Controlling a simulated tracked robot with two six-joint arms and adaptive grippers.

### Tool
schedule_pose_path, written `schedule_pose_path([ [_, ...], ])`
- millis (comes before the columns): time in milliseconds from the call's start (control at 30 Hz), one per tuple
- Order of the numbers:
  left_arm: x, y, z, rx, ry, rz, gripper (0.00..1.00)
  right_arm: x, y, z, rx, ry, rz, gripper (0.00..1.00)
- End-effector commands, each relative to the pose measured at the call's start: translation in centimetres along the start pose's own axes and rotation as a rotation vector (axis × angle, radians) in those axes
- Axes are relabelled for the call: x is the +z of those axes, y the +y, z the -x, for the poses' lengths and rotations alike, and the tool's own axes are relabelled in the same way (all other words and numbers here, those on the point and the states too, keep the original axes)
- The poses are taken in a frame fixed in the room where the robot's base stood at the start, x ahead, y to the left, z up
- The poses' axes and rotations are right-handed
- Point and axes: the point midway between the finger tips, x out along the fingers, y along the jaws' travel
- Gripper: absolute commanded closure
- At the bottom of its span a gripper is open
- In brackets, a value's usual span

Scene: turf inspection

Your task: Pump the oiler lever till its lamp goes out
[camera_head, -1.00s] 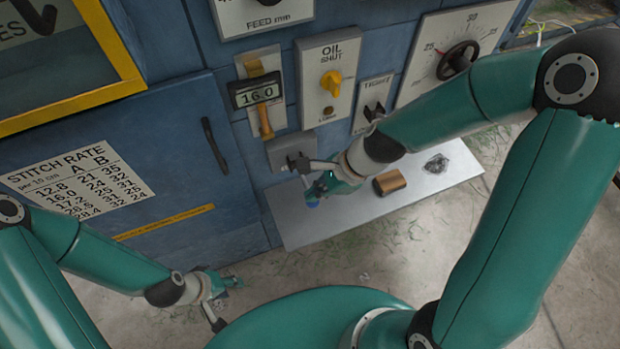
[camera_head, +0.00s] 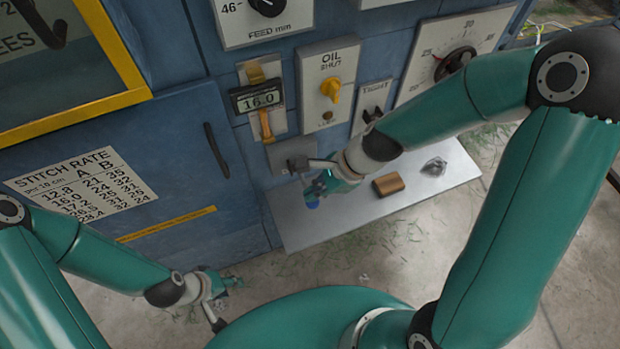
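The oil panel (camera_head: 342,66) has a yellow knob (camera_head: 331,90) marked OIL SHUT and a small round lamp (camera_head: 327,115) below it. The lamp looks dull brown; I cannot be sure whether it is lit. Below the panel is a small grey box (camera_head: 279,154) with a dark fitting, possibly the oiler lever's mount. My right gripper (camera_head: 310,184) is beside and in front of this box, with a blue piece at its lower end. Whether it grips a lever is hidden. My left gripper (camera_head: 217,300) hangs low at the left, fingers apart and empty.
A display reading 16.0 (camera_head: 258,97) hangs left of the oil panel, with an orange handle below it. A pale shelf (camera_head: 300,228) juts out beneath, bearing a brown block (camera_head: 388,185) and a crumpled grey piece (camera_head: 434,166). A dial (camera_head: 455,62) is at right.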

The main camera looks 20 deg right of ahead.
Motion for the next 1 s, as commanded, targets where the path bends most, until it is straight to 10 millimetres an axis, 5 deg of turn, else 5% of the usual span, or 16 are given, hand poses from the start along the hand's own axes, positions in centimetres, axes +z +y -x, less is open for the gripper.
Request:
schedule_pose_path([
  [1000, 0.0, 2.2, 6.0, 0.0, 0.0, 0.0, 0.6, 2.9, -3.0, 4.0, -0.003, 0.001, -0.001, 1.0],
])
